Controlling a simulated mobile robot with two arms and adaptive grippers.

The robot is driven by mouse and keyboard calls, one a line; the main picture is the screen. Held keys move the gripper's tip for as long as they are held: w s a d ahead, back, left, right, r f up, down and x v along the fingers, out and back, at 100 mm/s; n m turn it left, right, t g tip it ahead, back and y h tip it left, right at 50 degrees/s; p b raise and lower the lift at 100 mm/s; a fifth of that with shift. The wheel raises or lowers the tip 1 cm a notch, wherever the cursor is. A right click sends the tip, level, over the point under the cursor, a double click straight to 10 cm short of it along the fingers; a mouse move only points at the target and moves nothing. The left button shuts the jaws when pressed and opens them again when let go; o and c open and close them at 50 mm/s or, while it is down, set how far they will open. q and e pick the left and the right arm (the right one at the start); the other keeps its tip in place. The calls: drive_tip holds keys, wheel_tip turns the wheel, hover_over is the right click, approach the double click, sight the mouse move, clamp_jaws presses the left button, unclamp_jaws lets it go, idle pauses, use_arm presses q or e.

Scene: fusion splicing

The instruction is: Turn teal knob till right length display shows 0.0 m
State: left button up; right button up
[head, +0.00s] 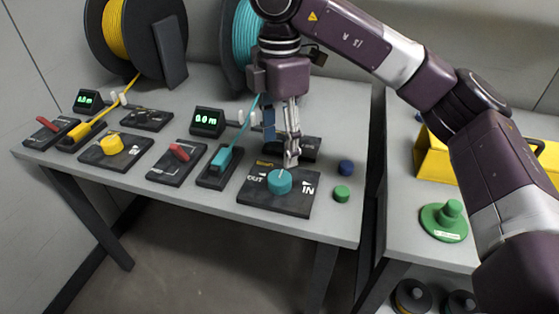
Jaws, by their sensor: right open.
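The teal knob (279,182) sits on a dark plate (252,197) marked OUT on the left and IN on the right. The right length display (207,122) is a small black box with green digits that look like 0.0 m. My right gripper (291,162) points down just above and slightly right of the teal knob. It is open, its fingers seen nearly edge-on, and nothing shows between them. Whether a fingertip touches the knob I cannot tell. My left gripper is not in view.
A yellow knob (111,145), red levers (180,152) and a second display (88,101) stand to the left. A teal spool (241,50) and a yellow spool (116,28) stand behind. A gap separates the right table.

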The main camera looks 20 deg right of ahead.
wheel_tip(320, 180, up, 3)
drive_tip(key=shift+r, duration=0.1)
idle(0.5)
